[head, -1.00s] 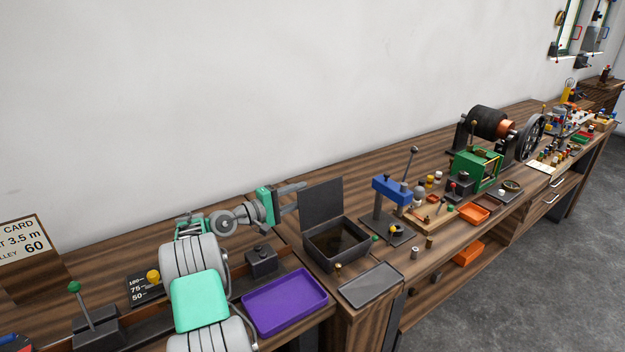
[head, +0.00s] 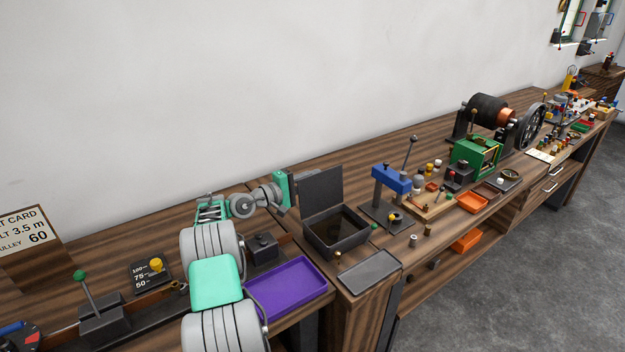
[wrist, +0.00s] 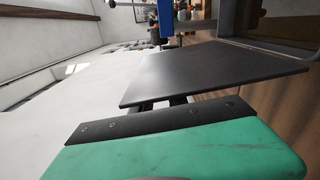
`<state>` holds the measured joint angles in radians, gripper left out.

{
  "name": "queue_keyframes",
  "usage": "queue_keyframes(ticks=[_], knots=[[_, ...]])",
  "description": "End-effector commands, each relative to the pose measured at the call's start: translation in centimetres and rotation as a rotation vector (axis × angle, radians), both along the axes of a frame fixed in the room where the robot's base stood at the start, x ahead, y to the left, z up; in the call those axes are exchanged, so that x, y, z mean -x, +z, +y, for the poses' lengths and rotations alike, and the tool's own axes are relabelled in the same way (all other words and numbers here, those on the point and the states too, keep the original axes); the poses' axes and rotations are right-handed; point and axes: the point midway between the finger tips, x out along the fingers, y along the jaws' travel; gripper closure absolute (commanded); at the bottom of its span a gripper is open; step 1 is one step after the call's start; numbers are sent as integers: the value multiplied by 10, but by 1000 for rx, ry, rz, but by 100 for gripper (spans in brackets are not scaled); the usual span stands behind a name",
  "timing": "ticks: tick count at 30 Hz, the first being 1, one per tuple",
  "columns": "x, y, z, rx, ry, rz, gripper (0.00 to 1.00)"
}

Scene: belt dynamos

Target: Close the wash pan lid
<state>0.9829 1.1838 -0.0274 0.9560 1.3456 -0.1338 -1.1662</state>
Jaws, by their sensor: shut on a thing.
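The wash pan (head: 345,250) is a dark open box on the bench in the head view. Its dark flat lid (head: 322,195) stands up nearly vertical along the pan's back edge. My gripper (head: 294,192) is at the lid's left side, its fingertips mostly hidden by the lid. In the wrist view, the lid (wrist: 215,72) spreads out just beyond my gripper (wrist: 177,101). The fingers are shut on the lid's near edge, and the exact contact is partly hidden.
A purple tray (head: 287,288) lies left of the pan, and a flat grey tray (head: 368,271) lies in front. A blue press (head: 391,180) stands close on the right. The space directly above the pan is clear.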

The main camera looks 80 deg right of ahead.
Motion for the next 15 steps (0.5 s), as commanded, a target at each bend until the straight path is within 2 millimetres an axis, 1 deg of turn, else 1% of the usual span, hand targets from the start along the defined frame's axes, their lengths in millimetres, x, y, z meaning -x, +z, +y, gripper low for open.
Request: queue_keyframes(ticks=[1,3,15], knots=[[0,0,0,0,0,0,97],[0,0,0,-1,0,1,100],[0,0,0,-1,0,0,100]])
